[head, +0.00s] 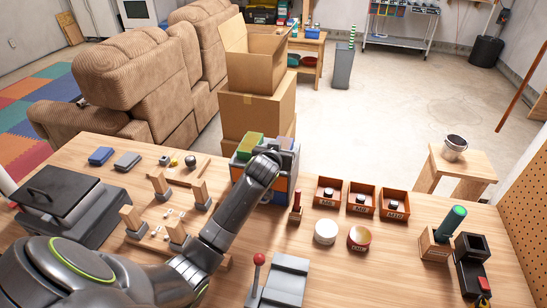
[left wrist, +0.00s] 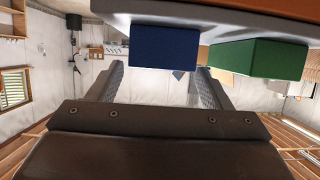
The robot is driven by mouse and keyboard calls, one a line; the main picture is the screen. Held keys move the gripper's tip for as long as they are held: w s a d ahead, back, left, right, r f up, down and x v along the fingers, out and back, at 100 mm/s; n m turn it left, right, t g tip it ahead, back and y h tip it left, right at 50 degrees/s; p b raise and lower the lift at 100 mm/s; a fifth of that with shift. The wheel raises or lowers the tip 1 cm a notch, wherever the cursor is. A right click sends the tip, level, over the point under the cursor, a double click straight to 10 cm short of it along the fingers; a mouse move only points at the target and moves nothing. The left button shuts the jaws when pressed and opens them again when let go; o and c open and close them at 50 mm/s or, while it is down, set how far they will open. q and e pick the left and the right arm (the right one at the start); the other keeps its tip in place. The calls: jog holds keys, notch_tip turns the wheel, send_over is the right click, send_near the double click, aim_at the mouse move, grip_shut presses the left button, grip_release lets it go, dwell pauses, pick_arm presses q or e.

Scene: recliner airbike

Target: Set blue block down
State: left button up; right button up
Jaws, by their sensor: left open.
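The blue block (left wrist: 165,47) shows in the left wrist view, beyond and in line with the gap between my left fingers. It rests against a grey surface, beside a green block (left wrist: 258,58) with a gap between them. My left gripper (left wrist: 157,75) is open, a finger on each side of the gap, with no block visibly clamped. In the head view my left gripper (head: 268,160) is over the grey holder with coloured panels (head: 282,187); my wrist hides the fingertips and the blue block. A green block (head: 248,145) shows on top of the holder.
Cardboard boxes (head: 257,110) stand behind the holder. Wooden posts (head: 160,186) stand left of my forearm. Orange bins (head: 361,197), a white round lid (head: 325,232) and a red-knobbed lever device (head: 280,278) are to the right. The table's front right middle is clear.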

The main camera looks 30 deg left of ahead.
pick_arm(q)
jog(key=v, duration=0.8)
jog(key=shift+s, duration=0.1)
dwell(0.3)
